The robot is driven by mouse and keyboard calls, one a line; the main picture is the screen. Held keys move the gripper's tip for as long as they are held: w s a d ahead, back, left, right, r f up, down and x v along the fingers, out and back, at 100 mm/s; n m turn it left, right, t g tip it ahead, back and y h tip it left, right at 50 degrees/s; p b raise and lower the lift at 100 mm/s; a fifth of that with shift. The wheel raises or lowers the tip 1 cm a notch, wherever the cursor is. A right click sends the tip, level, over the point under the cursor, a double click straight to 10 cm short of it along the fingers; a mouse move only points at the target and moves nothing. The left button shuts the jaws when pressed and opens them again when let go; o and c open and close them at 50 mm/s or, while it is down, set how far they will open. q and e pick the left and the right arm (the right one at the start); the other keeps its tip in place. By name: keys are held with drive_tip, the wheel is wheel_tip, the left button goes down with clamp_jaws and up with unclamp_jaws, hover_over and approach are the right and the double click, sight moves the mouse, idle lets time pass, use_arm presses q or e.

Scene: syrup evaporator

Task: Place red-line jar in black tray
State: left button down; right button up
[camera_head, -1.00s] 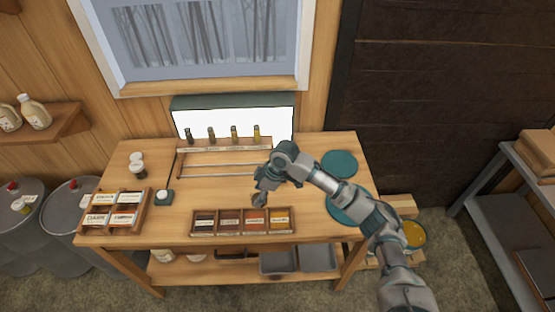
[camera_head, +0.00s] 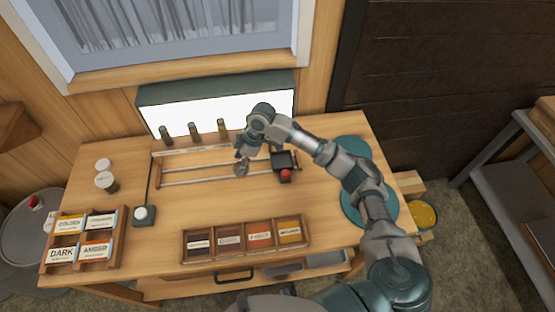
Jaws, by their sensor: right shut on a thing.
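My right gripper (camera_head: 241,167) is over the back middle of the wooden table, in front of the bottle rack. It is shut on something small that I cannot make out. No jar with a red line can be clearly told in this view. A small black tray-like item (camera_head: 285,159) is just right of the gripper, at the rack's right end. A small red-topped thing (camera_head: 286,175) shows at its front edge. My left gripper is not in view.
Several bottles (camera_head: 193,131) stand before a lit panel (camera_head: 222,105). A label box (camera_head: 247,240) is at the table's front, another box (camera_head: 85,238) at left. White-capped jars (camera_head: 107,182) stand back left. Teal discs (camera_head: 350,151) lie at right.

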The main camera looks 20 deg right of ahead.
drive_tip(key=shift+w+f+b, duration=0.35)
drive_tip(key=shift+f+b, duration=0.05)
drive_tip(key=shift+f, duration=0.3)
drive_tip(key=p, duration=0.1)
approach(277, 162)
drive_tip(key=shift+w+a, duration=0.25)
drive_tip(key=shift+a, duration=0.55)
drive_tip(key=shift+a+f+p, duration=0.1)
drive_tip(key=shift+f+p, duration=0.2)
drive_tip(key=shift+f, duration=1.55)
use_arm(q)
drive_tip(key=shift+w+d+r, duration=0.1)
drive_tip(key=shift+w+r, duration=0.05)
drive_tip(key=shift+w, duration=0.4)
use_arm(e)
drive_tip(key=o, duration=1.3)
drive_tip(key=shift+c, duration=0.2)
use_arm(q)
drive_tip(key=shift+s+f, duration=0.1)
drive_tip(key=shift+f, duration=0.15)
use_arm(e)
drive_tip(key=v, duration=1.2)
